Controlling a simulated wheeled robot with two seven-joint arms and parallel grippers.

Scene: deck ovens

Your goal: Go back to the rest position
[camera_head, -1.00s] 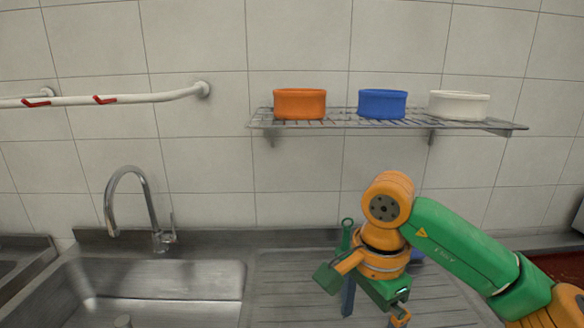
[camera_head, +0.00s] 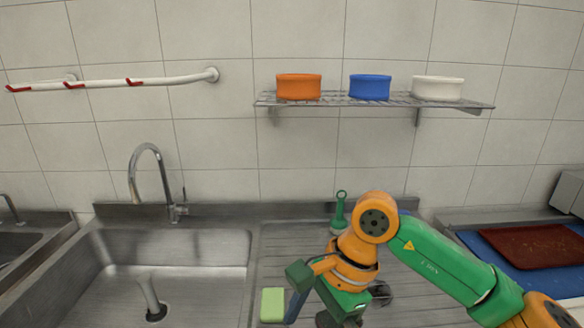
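My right arm comes in from the right, green and orange. Its gripper (camera_head: 318,300) hangs over the ribbed drainboard (camera_head: 390,250), near the bottom edge of the head view. The fingers are partly hidden behind the wrist and cut by the frame edge, so I cannot tell whether they are open or shut. A light green block (camera_head: 272,305), perhaps a sponge, is just left of the gripper; I cannot tell whether they touch. My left gripper is not in view.
A sink (camera_head: 180,265) with a faucet (camera_head: 150,165) is at left. A green ring-topped tool (camera_head: 340,210) stands behind my wrist. A wire shelf (camera_head: 335,99) bears orange (camera_head: 298,87), blue (camera_head: 370,87) and white (camera_head: 437,88) bowls. A blue tray (camera_head: 500,252) and reddish-brown board (camera_head: 540,246) are at right.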

